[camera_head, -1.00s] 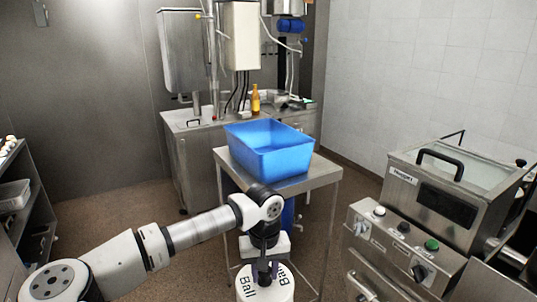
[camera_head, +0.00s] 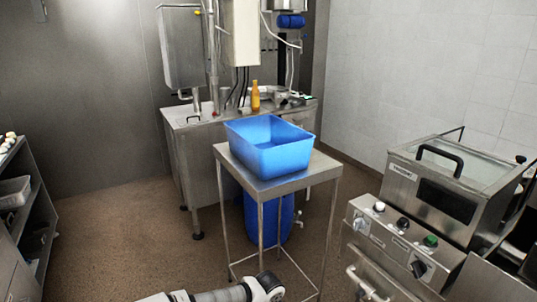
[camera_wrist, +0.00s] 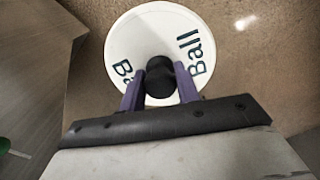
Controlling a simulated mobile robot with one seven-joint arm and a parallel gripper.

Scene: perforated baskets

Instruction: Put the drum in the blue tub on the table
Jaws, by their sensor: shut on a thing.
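The drum (camera_wrist: 150,28) is white and round, with "Ball" lettering and a black knob on top. It fills the upper middle of the wrist view, above a brown floor. My gripper (camera_wrist: 160,82) is shut on its black knob, a purple finger on each side. Whether the drum touches the floor cannot be told. In the head view the drum and gripper are out of frame; only my arm shows at the bottom edge. The blue tub (camera_head: 293,156) stands upright on the steel table (camera_head: 312,178), and its visible inside looks empty.
A blue barrel (camera_head: 285,215) stands under the table among its legs. A steel machine (camera_head: 430,205) with knobs is at the right. A steel counter (camera_head: 180,122) with a bottle (camera_head: 255,97) is behind. Shelving (camera_head: 22,215) is at the left. Floor left of the table is clear.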

